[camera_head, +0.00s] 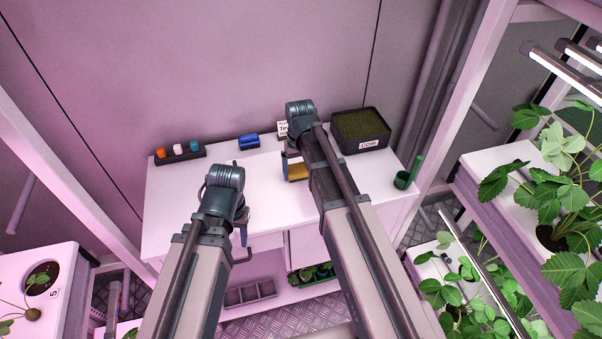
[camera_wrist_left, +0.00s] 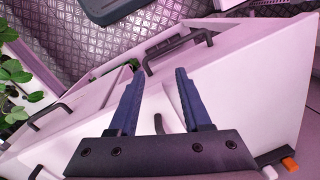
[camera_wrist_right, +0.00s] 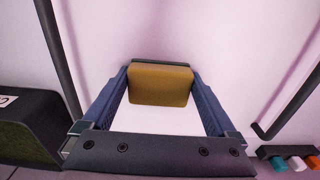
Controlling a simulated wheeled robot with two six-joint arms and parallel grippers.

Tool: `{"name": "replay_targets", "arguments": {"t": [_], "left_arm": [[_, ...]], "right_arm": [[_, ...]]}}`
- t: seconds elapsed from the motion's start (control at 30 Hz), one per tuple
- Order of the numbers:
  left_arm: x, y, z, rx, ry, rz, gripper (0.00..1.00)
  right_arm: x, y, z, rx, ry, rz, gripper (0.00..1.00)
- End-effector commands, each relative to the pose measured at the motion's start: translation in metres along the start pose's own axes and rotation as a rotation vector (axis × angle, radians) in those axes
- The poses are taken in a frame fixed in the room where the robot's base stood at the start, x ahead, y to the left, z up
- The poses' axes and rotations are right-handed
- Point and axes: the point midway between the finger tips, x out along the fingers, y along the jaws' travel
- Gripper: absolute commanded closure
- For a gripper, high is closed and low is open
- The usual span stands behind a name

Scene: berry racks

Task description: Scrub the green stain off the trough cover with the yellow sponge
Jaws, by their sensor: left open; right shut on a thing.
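The yellow sponge (camera_wrist_right: 160,86) sits between the fingers of my right gripper (camera_wrist_right: 160,74), which is shut on it. In the head view the sponge (camera_head: 297,172) shows above the white bench top, partly hidden by my right arm. My left gripper (camera_wrist_left: 157,80) is open and empty; in the head view it hangs near the bench's front edge (camera_head: 243,228). White trough covers with plants show at the right (camera_head: 505,167) and at the lower left (camera_head: 35,262). I cannot make out a green stain on either.
On the white bench (camera_head: 180,220) stand a black rack with coloured caps (camera_head: 180,153), a blue object (camera_head: 249,142), a small sign (camera_head: 282,128), a dark tray of green material (camera_head: 360,128) and a green cup (camera_head: 403,180). Rack posts flank the bench. The bench's left part is clear.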

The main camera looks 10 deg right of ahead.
Motion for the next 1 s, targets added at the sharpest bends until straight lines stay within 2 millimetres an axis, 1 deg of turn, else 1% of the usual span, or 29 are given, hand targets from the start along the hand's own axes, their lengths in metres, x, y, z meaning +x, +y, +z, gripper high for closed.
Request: {"name": "replay_targets", "arguments": {"t": [0.03,0.27,0.37,0.83,0.9,1.0], "left_arm": [[0.001,0.0,0.0,0.0,0.0,0.0,0.51],[-0.003,0.0,0.0,0.0,0.0,0.0,0.51],[-0.01,-0.001,0.001,0.0,0.0,0.0,0.51],[-0.056,-0.005,0.003,0.0,0.0,0.0,0.51],[-0.06,-0.006,0.004,0.0,0.0,0.0,0.51],[-0.061,-0.006,0.004,0.0,0.0,0.0,0.51]], "right_arm": [[0.001,0.0,-0.003,0.0,0.006,0.0,0.52],[-0.003,0.0,-0.003,0.0,0.007,0.0,0.52],[-0.01,0.0,-0.002,0.0,0.006,0.0,0.52],[-0.056,0.0,-0.001,0.0,0.003,0.0,0.52],[-0.061,0.0,-0.001,0.0,0.003,0.0,0.52],[-0.061,0.0,-0.001,0.0,0.003,0.0,0.52]]}}
